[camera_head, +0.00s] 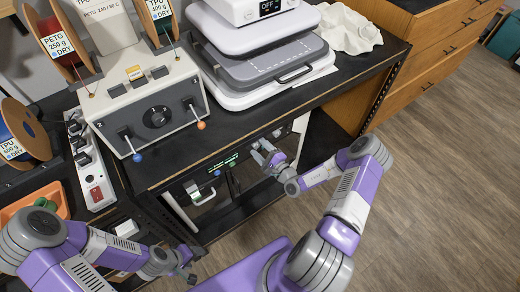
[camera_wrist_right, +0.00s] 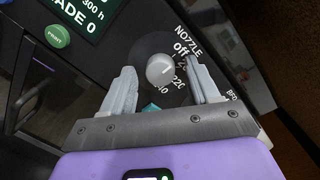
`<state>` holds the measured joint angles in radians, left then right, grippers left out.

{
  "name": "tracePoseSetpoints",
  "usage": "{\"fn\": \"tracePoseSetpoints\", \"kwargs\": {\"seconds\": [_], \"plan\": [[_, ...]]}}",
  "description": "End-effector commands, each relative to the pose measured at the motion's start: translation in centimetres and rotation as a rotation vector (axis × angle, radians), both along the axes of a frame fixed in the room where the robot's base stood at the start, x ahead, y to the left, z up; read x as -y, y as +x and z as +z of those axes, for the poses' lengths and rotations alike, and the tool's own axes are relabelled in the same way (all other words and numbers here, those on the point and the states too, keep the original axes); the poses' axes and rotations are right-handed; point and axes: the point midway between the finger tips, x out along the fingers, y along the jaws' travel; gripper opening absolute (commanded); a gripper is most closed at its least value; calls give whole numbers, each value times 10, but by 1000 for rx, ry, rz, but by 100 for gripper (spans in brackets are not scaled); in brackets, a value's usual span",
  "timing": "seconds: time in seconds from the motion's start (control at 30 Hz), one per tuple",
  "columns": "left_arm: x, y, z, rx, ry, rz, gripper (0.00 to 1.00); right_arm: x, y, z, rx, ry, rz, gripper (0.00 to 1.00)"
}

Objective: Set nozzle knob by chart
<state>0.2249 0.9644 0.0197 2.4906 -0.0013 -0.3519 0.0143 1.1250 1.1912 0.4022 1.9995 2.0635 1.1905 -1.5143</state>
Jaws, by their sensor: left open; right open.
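The nozzle knob (camera_wrist_right: 160,70) is a pale round knob on a dark panel in the right wrist view. The printed word NOZZLE, "off" and a partly covered "220" stand around it; I cannot read its setting for certain. My right gripper (camera_wrist_right: 164,92) is open, with one finger on each side of the knob; I cannot tell whether they touch it. In the head view my right gripper (camera_head: 266,156) is at the printer's front under the bench and hides the knob. My left gripper (camera_head: 190,268) is open and empty at the lower left, away from the printer.
A green print button (camera_wrist_right: 58,36) and a screen (camera_wrist_right: 85,12) sit beside the knob. On the bench are a control box (camera_head: 150,105) with levers, filament spools (camera_head: 62,45) with weight labels, a power strip (camera_head: 90,165) and a grey tray machine (camera_head: 270,65). The floor at right is clear.

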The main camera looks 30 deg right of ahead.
Motion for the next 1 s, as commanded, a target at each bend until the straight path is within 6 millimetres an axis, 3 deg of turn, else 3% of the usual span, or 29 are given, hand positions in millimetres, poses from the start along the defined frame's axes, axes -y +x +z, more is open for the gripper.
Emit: {"fn": "tracePoseSetpoints", "kwargs": {"seconds": [0.23, 0.6, 1.0], "plan": [[0, 0, 0, 0, 0, 0, 60, 0, 1, 0, 0, 0, 0, 60], [0, 0, 0, 0, 0, 0, 60, 0, 1, 0, -1, 0, 1, 5], [0, 0, 7, 0, 0, 0, 60, 0, 1, 1, -8, 78, 0, 4]]}}
